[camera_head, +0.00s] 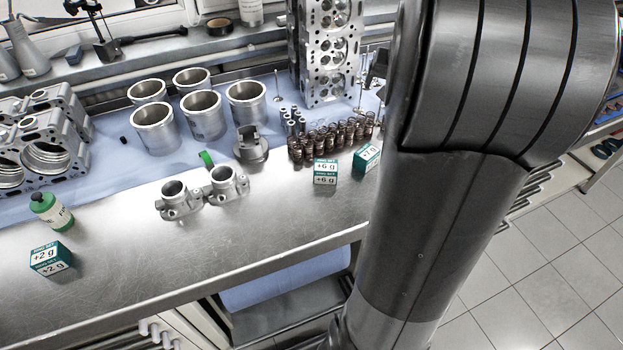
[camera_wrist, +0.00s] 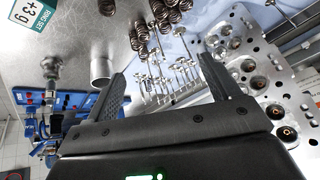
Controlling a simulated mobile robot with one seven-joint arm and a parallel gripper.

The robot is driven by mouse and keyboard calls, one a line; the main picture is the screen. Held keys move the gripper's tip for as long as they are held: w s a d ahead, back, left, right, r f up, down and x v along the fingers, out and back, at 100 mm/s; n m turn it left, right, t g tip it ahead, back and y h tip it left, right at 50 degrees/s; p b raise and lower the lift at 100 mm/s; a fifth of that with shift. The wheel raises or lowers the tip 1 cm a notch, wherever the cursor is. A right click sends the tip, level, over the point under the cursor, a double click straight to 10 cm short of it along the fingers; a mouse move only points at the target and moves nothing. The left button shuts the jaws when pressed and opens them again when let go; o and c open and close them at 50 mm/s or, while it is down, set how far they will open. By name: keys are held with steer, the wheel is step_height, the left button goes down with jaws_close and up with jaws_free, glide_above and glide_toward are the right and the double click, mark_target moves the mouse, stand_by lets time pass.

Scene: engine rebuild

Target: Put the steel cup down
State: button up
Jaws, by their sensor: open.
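A small plain steel cup (camera_wrist: 103,70) shows in the wrist view. It stands on the metal bench (camera_wrist: 80,35), just left of my gripper's left fingertip. My gripper (camera_wrist: 161,70) is open, its two black fingers spread wide with nothing between them that I can see being held. The cup is outside the fingers in the picture; whether the left finger touches it I cannot tell. In the head view my arm covers the right part of the bench, and neither the gripper nor the cup shows.
Several valves (camera_wrist: 160,82) and valve springs (camera_wrist: 160,15) are near the fingers. A cylinder head (camera_wrist: 250,65) stands to the right.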

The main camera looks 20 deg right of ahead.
steer(key=s+a+r+n+y, duration=0.15)
steer(key=s+a, duration=0.35)
steer(key=a, duration=0.5)
steer(key=s+a+r+n+y, duration=0.1)
steer(key=s+a+r+n, duration=0.3)
steer(key=a, duration=0.6)
steer(key=s+a+f+n, duration=0.1)
steer(key=s+a+f, duration=0.1)
steer(key=s+a, duration=0.2)
steer(key=s+a+f+n, duration=0.1)
steer(key=s+a+f, duration=0.1)
steer(key=s+a, duration=0.3)
steer(key=s, duration=0.3)
steer(key=shift+s+a+f, duration=0.15)
steer(key=shift+s+f, duration=0.05)
steer(key=shift+f, duration=0.05)
